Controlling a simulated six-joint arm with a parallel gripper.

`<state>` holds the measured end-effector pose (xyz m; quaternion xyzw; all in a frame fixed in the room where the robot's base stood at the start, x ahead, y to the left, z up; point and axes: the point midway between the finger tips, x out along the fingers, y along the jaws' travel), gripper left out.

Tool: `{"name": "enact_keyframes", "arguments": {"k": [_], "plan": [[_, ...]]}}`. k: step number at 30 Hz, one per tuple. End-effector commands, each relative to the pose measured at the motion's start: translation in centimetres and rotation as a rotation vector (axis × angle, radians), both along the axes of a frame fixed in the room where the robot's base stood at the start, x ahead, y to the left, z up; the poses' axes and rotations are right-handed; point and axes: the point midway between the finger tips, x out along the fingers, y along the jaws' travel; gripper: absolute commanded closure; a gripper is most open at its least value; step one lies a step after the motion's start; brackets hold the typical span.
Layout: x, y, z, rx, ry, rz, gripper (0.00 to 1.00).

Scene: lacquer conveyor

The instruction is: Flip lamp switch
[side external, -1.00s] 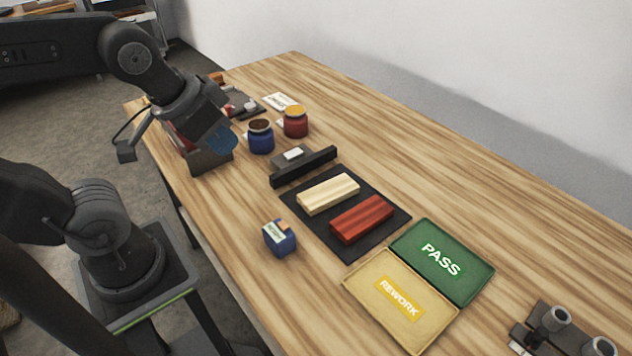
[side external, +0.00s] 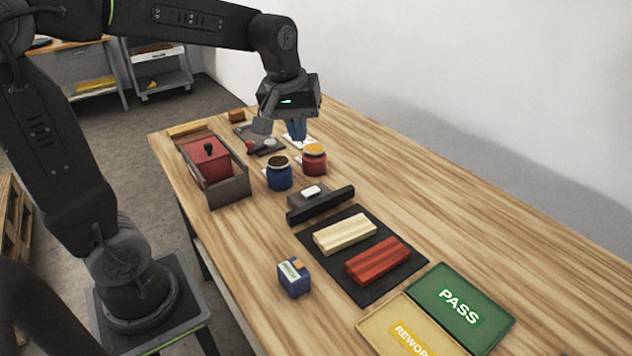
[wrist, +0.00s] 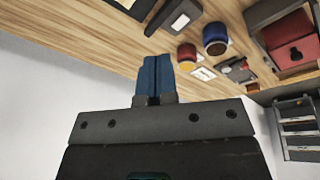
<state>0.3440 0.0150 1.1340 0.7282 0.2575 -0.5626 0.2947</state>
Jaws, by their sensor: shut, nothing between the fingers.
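A grey block carries a white rocker-like piece (side external: 311,190) that looks like a switch. It stands against a long black bar (side external: 325,206), possibly the lamp, at the edge of the dark mat. My gripper (side external: 296,136) has blue fingers, shut and empty. It is above the far part of the table, behind the jars and well away from the white piece. The fingers also show in the wrist view (wrist: 153,78), pressed together.
A blue jar (side external: 279,174) and a red jar (side external: 314,160) stand between my gripper and the black bar. A red box (side external: 208,160) sits in a grey holder at left. Cream (side external: 344,234) and red (side external: 379,262) blocks lie on the mat. The right tabletop is clear.

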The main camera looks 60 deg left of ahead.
Motion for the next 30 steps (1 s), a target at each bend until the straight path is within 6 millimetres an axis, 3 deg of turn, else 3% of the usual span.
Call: {"name": "enact_keyframes", "arguments": {"k": [6, 12, 20, 30], "plan": [[5.6, 4.3, -2.9, -0.069, 0.093, 0.321, 1.00], [9.2, 7.9, -6.1, -0.111, 0.160, 0.579, 1.00], [11.0, 10.3, -8.6, -0.132, 0.202, 0.746, 1.00], [11.1, 10.5, -8.8, -0.134, 0.204, 0.760, 1.00]]}}
